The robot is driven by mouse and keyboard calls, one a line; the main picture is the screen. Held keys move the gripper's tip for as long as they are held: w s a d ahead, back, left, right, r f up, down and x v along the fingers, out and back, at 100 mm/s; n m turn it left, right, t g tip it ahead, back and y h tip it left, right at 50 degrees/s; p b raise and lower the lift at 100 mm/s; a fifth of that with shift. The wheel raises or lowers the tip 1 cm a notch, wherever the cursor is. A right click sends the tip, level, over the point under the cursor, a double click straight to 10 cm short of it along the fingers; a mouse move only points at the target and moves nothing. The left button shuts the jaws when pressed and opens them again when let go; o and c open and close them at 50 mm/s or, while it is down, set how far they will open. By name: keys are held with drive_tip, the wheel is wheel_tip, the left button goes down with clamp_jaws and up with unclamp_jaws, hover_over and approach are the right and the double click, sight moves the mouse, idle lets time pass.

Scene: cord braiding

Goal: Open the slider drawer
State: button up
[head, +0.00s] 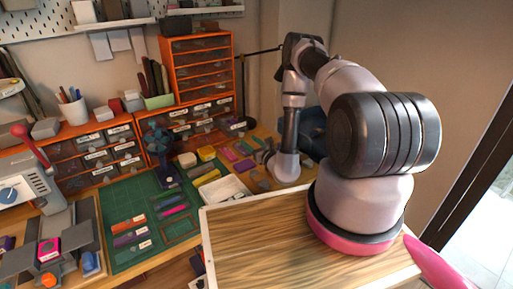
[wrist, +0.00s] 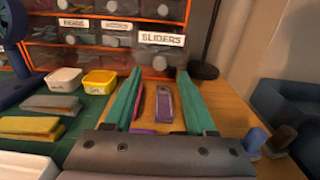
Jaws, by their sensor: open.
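The slider drawer is in the orange-framed cabinet; its white SLIDERS label (wrist: 162,39) faces me at the top centre of the wrist view. A grey knob (wrist: 160,62) shows on its dark front just below the label. I cannot tell whether this front is quite flush with its neighbours. My gripper (wrist: 160,73) is open, its two green fingers pointing at the drawer, with the knob between and just beyond the tips. No contact shows. In the head view the drawer cabinet (head: 205,107) stands at the back, and my wrist (head: 285,165) is low in front of its right side.
Drawers labelled BEADS (wrist: 73,22) and HOOKS (wrist: 116,25) are to the left. A purple piece (wrist: 163,103) lies on the table under my fingers. White (wrist: 63,79) and yellow (wrist: 100,82) boxes stand at left. A dark round base (wrist: 203,71) is close right of the drawer.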

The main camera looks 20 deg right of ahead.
drive_tip(key=v, duration=0.6)
drive_tip(key=shift+s, duration=0.1)
